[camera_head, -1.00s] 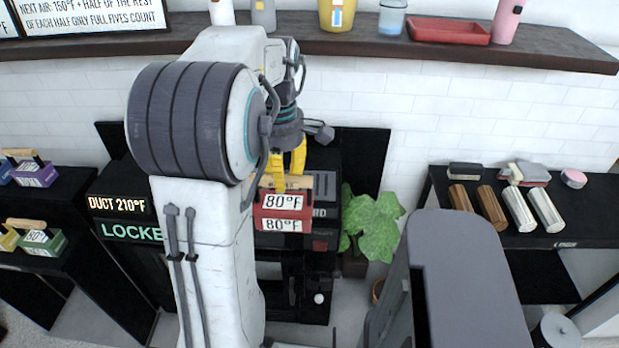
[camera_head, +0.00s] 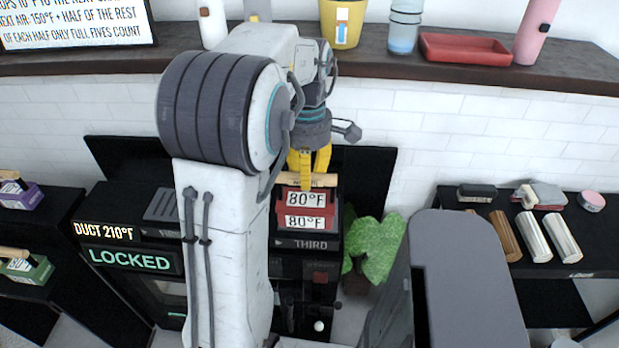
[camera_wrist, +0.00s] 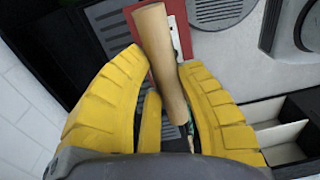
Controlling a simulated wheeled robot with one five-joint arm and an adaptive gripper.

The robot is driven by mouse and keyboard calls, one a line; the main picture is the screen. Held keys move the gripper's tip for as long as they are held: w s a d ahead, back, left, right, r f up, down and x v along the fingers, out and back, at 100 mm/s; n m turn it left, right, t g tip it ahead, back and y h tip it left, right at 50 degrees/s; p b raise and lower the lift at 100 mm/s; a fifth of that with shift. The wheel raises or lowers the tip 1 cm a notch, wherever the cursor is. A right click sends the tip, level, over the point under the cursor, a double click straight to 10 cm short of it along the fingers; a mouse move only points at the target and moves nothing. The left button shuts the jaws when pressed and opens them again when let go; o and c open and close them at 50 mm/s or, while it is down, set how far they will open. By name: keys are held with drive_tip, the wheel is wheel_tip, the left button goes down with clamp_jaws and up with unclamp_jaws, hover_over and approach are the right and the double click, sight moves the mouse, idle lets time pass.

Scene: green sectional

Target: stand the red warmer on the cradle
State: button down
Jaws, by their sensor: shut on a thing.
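The red warmer (camera_head: 279,222) shows two white 80°F labels and a wooden handle (camera_head: 291,180). My gripper (camera_head: 309,176) comes down from above, its yellow fingers shut on that handle. In the wrist view the handle (camera_wrist: 153,30) runs between the fingers, with the red body (camera_wrist: 184,38) beneath. The warmer looks upright at the top of a black unit marked THIRD (camera_head: 312,245). I cannot tell whether it touches the unit. No part is clearly recognisable as the cradle; the warmer and my arm hide much of the unit's top.
A black unit with a LOCKED display (camera_head: 130,261) and DUCT 210°F sign stands left. A leafy plant (camera_head: 378,248) is close on the right. A right-hand shelf holds several cylinders (camera_head: 534,238). A wooden ledge (camera_head: 450,75) with a red tray (camera_head: 467,48) runs above.

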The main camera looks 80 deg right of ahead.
drive_tip(key=d+f+p, duration=0.2)
drive_tip(key=d+f, duration=0.7)
drive_tip(key=shift+w+d+f, duration=0.2)
drive_tip(key=shift+w+f, duration=0.05)
drive_tip(key=shift+w, duration=0.2)
idle(0.4)
drive_tip(key=c, duration=0.9)
unclamp_jaws()
drive_tip(key=shift+f, duration=0.15)
